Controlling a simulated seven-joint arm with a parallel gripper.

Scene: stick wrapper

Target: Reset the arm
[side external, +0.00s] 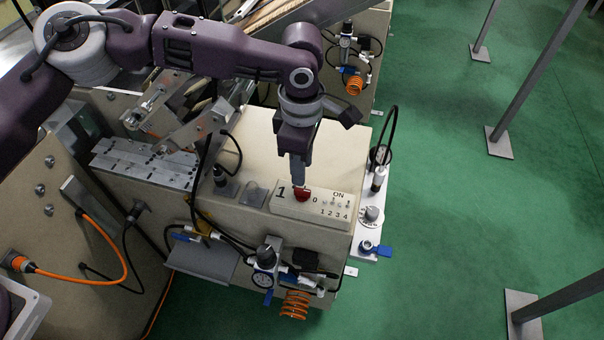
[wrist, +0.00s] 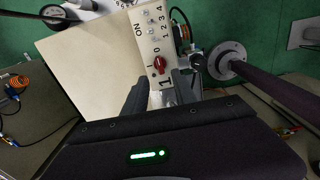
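A red knob (side external: 301,194) sits on a pale switch panel (side external: 290,209) marked "1", "0", "ON" and "1 2 3 4". My gripper (side external: 300,180) points down right over the knob, its fingertips at or just above it; the side view does not settle whether they touch. In the wrist view, the red knob (wrist: 159,65) shows just beyond my two fingertips (wrist: 163,79). The fingers stand apart, with the panel's "1" visible between them and nothing held. Part of the knob is hidden behind the fingers in the side view.
The panel lies on a beige cabinet top (side external: 340,150). Small switches (side external: 335,204) stand right of the knob. A black fitting (side external: 222,178) and a metal bracket (side external: 180,140) stand to the left. A dial and valve (side external: 371,214) edge the right side. Green floor lies beyond.

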